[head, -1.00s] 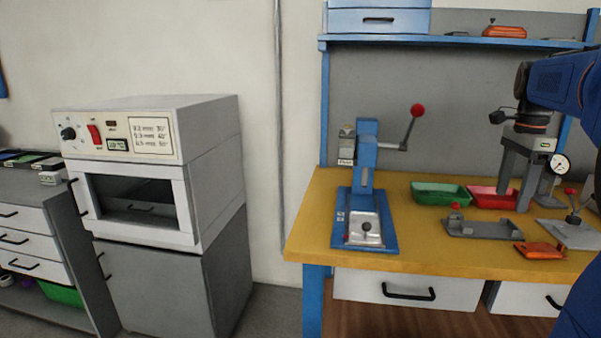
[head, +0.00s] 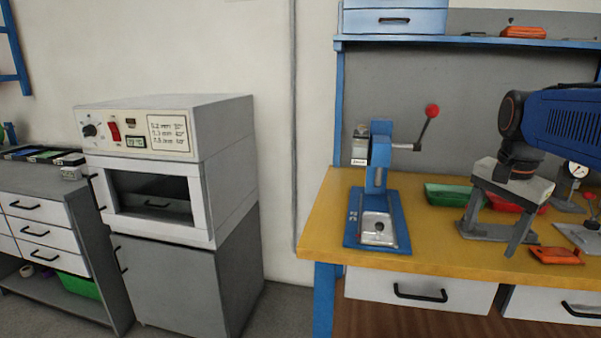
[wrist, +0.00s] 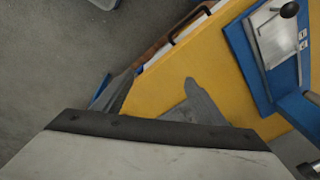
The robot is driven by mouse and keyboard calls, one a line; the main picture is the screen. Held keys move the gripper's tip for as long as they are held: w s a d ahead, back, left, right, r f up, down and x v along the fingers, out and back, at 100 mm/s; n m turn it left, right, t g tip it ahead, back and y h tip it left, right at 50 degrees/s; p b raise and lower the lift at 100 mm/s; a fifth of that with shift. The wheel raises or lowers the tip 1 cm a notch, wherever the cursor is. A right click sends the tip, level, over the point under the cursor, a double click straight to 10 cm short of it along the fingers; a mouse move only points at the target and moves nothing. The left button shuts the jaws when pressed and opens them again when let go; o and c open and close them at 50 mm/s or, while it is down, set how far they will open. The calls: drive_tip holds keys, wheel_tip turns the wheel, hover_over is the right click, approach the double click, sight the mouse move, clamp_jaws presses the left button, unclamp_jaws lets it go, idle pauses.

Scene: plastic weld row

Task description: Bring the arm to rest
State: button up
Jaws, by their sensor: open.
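My blue and black arm reaches in from the right in the head view. My gripper (head: 496,218) hangs from it over the right part of the yellow workbench (head: 325,240), its two grey fingers apart and pointing down. I see nothing between the fingers. In the wrist view the pale gripper body fills the bottom, and a dark finger shows over the yellow bench top (wrist: 165,80). The fingers cover part of a grey fixture on the bench.
A blue lever press (head: 380,180) with a red knob stands left of my gripper. Green (head: 445,193) and red (head: 505,203) bins, an orange part (head: 556,256) and a dial gauge stand (head: 573,185) are close by. A grey oven (head: 165,165) stands left, with floor between.

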drive_tip(key=s+a+f+n+t, duration=0.3)
drive_tip(key=s+a+f+n, duration=0.9)
drive_tip(key=s+f, duration=0.2)
drive_tip(key=shift+a+f+n+y, duration=0.3)
drive_tip(key=shift+a+f, duration=0.05)
drive_tip(key=shift+f, duration=0.15)
